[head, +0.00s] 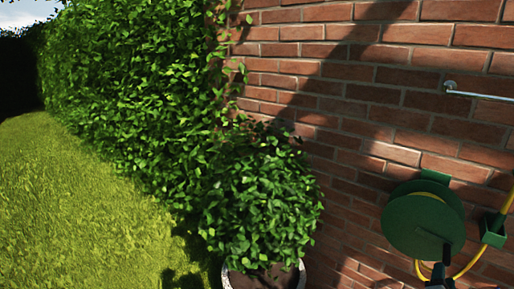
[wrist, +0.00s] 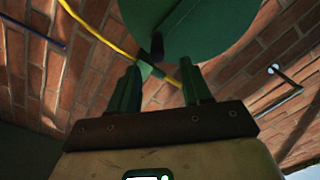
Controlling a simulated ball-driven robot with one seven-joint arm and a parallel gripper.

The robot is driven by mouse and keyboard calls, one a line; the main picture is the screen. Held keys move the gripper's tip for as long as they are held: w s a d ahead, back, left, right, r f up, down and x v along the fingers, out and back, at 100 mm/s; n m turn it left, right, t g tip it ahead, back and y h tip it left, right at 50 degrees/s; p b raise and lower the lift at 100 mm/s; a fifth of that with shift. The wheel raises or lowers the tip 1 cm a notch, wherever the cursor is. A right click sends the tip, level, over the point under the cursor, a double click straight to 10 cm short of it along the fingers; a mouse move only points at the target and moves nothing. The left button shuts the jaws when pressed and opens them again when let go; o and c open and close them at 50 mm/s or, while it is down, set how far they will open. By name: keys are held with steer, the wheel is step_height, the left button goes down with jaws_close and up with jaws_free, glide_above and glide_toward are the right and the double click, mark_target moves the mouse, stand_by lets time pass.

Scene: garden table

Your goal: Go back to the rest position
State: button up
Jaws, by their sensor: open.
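My gripper (wrist: 163,78) shows in the wrist view with its two dark green fingers apart and nothing between them. The green hose reel (wrist: 185,22) is just beyond the fingertips, and its short dark handle (wrist: 157,48) lies between the two fingers in the picture. I cannot tell whether the fingers touch the reel. In the head view the reel (head: 420,222) hangs on the brick wall at the lower right, its dark handle (head: 446,256) at its lower edge. A small dark shape at the bottom edge there is too cut off to identify surely.
A yellow hose (head: 470,265) runs below the reel to a green holder (head: 494,230). A metal bar (head: 480,96) sticks out from the brick wall (head: 350,110). A potted bush (head: 262,205) stands left of the reel. Beyond are a hedge (head: 130,90) and open lawn (head: 70,210).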

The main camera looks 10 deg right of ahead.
steer(key=s+a+f+n+g+y+b, duration=0.1)
steer(key=s+a+f+n+y, duration=0.25)
steer(key=a+n+y, duration=0.5)
steer(key=s+a+f+n+g+y+b, duration=0.1)
steer(key=s+a+f+n+y+b, duration=0.25)
steer(key=a, duration=0.75)
steer(key=s+a+f+n+g+y, duration=0.1)
steer(key=s+a+n+g, duration=0.2)
steer(key=s+a, duration=0.5)
steer(key=s+a+f+n+g, duration=0.1)
steer(key=s+a+n+g, duration=0.2)
steer(key=s+a+g, duration=0.2)
steer(key=s+a, duration=0.3)
steer(key=s, duration=0.4)
steer(key=shift+s+a+f+y, duration=0.25)
steer(key=shift+s+f+y, duration=0.15)
